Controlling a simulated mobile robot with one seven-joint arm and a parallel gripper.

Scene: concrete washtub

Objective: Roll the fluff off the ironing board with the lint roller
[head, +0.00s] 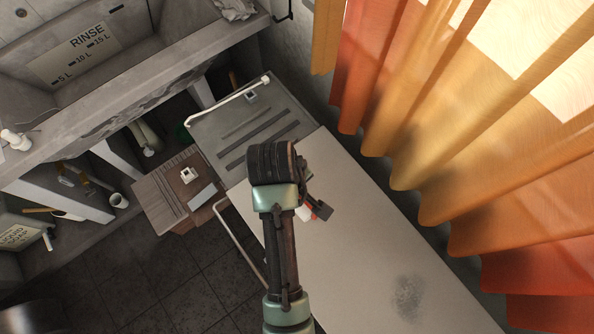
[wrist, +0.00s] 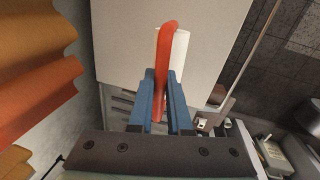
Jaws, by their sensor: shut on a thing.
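The ironing board (head: 375,215) is a long pale surface running from the centre to the lower right of the head view; it also fills the top of the wrist view (wrist: 130,40). A grey patch of fluff (head: 408,297) lies on its lower part. My gripper (wrist: 165,85) has its blue fingers shut on the lint roller (wrist: 165,50), which has a red handle and a white roll. In the head view my arm hides most of it, and only a bit of red and white (head: 306,213) shows over the board's upper left part, away from the fluff.
Orange curtains (head: 440,130) hang along the board's right side. A grey slotted panel (head: 215,125) with a white rail adjoins the board's upper end. A small wooden stand (head: 155,195) and the concrete washtub (head: 150,90) are at left. The board between roller and fluff looks bare.

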